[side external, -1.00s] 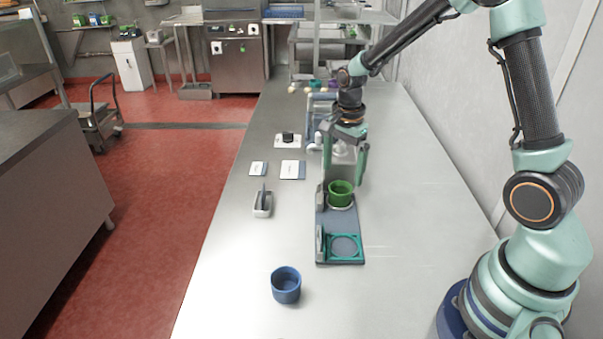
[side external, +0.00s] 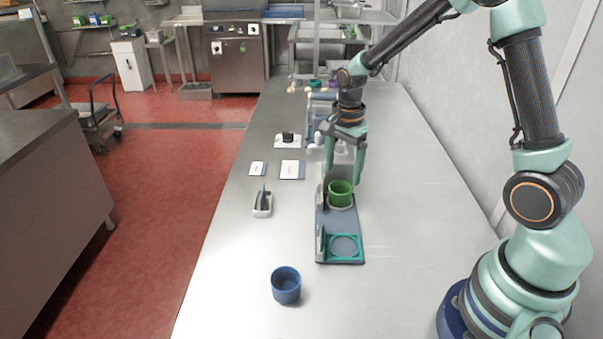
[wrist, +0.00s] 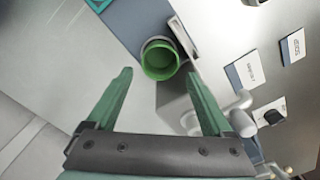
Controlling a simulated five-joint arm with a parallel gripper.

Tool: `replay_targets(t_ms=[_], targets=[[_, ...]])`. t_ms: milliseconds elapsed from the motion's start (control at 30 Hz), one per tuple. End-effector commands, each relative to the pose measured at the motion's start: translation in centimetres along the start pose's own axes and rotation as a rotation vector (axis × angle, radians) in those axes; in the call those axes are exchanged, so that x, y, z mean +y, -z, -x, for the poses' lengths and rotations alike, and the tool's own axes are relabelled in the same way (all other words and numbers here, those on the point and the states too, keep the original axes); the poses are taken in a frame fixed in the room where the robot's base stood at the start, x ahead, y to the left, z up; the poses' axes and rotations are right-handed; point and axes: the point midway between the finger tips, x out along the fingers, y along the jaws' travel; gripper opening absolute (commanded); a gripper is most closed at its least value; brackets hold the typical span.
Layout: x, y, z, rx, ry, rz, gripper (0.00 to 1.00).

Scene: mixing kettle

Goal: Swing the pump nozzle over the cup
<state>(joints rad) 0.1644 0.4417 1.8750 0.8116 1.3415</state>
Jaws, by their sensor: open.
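My gripper (side external: 343,172) is open and empty, pointing down above and behind the green cup. A white curved pipe (wrist: 238,101), which looks like the pump nozzle, lies to the right of my right finger in the wrist view, apart from it. In the side view, my fingers partly hide the pump. A blue cup (side external: 286,287) stands on the table in front.
The platform has a teal square frame (side external: 345,247) at its near end. White cards (side external: 292,169), a small tray (side external: 262,204) and a dark knob on a white base (side external: 288,140) lie left of it. The table right of the platform is clear.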

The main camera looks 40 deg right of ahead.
Motion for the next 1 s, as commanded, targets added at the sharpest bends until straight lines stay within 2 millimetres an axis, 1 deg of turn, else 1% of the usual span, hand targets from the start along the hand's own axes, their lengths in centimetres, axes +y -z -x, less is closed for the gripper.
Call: replay_targets(t_ms=[33,67,167,400,767,800,833,1000], targets=[[0.0,0.0,0.2,0.000,0.001,0.000,0.62],[-0.1,0.0,0.5,0.000,0.002,0.000,0.53],[-0.2,0.0,2.1,0.001,0.006,0.000,0.53],[-0.3,0.1,8.5,0.002,0.008,0.000,0.53],[-0.3,0.1,16.9,0.001,0.006,0.000,0.53],[-0.5,0.1,17.3,0.001,0.003,-0.012,0.53],[-0.8,0.2,17.1,0.000,-0.001,-0.039,0.53],[-2.8,0.8,17.3,0.000,-0.003,-0.182,0.53]])
